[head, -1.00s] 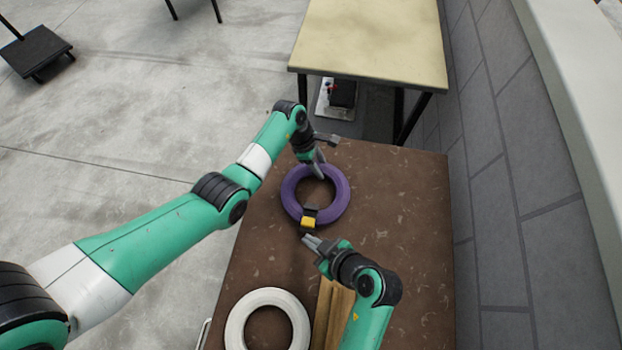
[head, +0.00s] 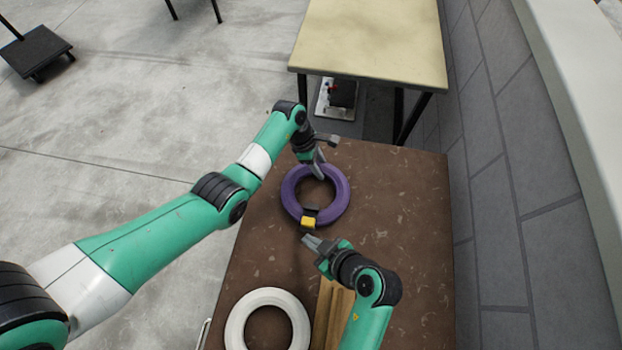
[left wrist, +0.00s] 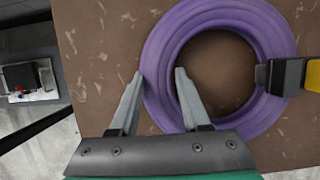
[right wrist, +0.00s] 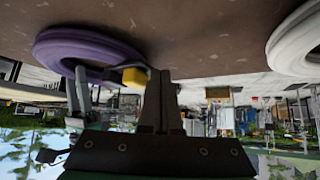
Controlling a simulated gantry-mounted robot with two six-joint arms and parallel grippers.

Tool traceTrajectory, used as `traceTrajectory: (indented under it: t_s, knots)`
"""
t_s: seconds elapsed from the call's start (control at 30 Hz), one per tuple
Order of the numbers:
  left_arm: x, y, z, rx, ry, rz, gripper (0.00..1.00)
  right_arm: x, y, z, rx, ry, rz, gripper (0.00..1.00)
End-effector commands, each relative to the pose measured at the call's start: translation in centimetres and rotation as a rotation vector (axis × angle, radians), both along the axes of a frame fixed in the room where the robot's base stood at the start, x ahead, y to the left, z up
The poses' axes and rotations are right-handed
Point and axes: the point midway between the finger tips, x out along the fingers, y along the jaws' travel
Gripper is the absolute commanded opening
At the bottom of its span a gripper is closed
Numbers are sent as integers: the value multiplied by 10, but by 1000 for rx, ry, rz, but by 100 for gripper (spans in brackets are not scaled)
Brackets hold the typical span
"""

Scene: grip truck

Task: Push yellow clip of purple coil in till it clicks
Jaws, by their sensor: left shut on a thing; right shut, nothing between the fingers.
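The purple coil (head: 288,196) lies flat on the brown table, and it also shows in the left wrist view (left wrist: 262,28). Its yellow clip (head: 308,222) sits on a black strap at the near side of the ring; the clip also shows in the right wrist view (right wrist: 134,77). My left gripper (head: 319,170) is shut on the far side of the coil, one finger outside the ring and one in the hole. My right gripper (head: 305,239) is shut and empty, its tips just on the near side of the clip. Whether the tips touch the clip cannot be told.
A white coil (head: 240,306) lies at the near left of the brown table (head: 400,220), beside a wooden block (head: 336,310). A pale table (head: 370,40) stands beyond the far edge. A grey block wall (head: 500,200) runs along the right. The table's right part is clear.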

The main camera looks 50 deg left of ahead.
Motion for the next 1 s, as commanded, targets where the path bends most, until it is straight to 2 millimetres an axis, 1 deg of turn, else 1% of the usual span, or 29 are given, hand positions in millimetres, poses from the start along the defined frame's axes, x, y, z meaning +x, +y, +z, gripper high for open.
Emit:
traceTrajectory:
  t_s: [0.37, 1.0]
  knots:
    - [0, 0, -1, 1, 1, 0, 0, 1, 1, 0, 0, 0, 0, 0]
    - [0, 0, -1, 1, 1, 0, 0, 15, 12, 0, 0, 1, 1, 0]
